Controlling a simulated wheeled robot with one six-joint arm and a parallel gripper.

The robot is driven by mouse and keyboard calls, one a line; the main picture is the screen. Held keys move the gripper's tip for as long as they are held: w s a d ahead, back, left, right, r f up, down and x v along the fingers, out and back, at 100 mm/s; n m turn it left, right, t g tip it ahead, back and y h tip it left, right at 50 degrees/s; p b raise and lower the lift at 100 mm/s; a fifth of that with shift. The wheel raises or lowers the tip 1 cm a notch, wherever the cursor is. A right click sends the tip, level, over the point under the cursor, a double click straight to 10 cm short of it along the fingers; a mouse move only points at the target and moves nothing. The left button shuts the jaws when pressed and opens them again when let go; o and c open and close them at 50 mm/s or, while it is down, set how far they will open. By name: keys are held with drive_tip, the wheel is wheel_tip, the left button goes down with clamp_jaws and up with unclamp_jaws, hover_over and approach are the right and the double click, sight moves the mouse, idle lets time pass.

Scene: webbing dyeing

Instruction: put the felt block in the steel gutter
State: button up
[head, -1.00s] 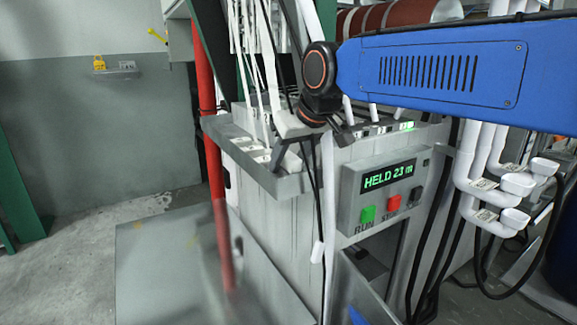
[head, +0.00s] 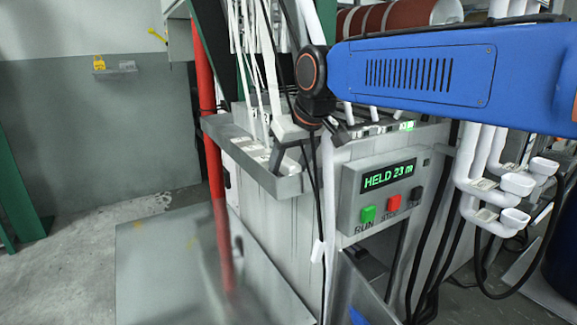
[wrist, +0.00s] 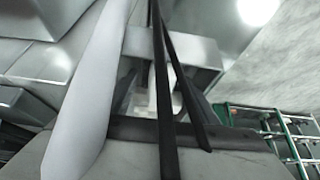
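The steel gutter (head: 290,186) is a grey open trough along the front upper side of the machine. White webbing strands hang down over it, and small pale pieces lie inside. My gripper (head: 280,158) hangs under the dark wrist joint at the gutter, near its right end. Its fingers are small and partly hidden, so I cannot tell whether they are open or shut. I cannot pick out the felt block for certain in either view. In the wrist view, a flat grey surface with a dark bar above it fills the bottom; I cannot tell what it is.
A control box (head: 385,195) reading "HELD 23 m", with green and red buttons, sits right of the gutter. A red post (head: 215,170) stands to the left. White pipes with small cups (head: 515,185) stand at the right. Dark strips and a pale strand cross the wrist view.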

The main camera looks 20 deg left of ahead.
drive_tip(key=shift+s+d+r, duration=0.1)
drive_tip(key=shift+r, duration=0.35)
drive_tip(key=v, duration=1.1)
drive_tip(key=d+f+m+h, duration=0.15)
drive_tip(key=d+f, duration=0.25)
drive_tip(key=d, duration=0.9)
drive_tip(key=s+d+f+m+t, duration=0.15)
drive_tip(key=d+f, duration=0.25)
drive_tip(key=d, duration=0.4)
drive_tip(key=s+d+f+m+g, duration=0.15)
drive_tip(key=d+f, duration=0.25)
drive_tip(key=d, duration=0.4)
drive_tip(key=s+d+f+m+h, duration=0.1)
drive_tip(key=s+d+f+m, duration=0.1)
drive_tip(key=s+d+f, duration=0.5)
drive_tip(key=s+d+f+m+t+h, duration=0.1)
drive_tip(key=s+d+f+m+h, duration=0.1)
drive_tip(key=s+d+f, duration=0.5)
wheel_tip(320, 180, down, 5)
drive_tip(key=d+m, duration=0.1)
drive_tip(key=d, duration=0.1)
drive_tip(key=shift+s+d+f, duration=0.2)
drive_tip(key=shift+s+d, duration=0.1)
drive_tip(key=shift+d, duration=0.05)
drive_tip(key=shift+m, duration=0.25)
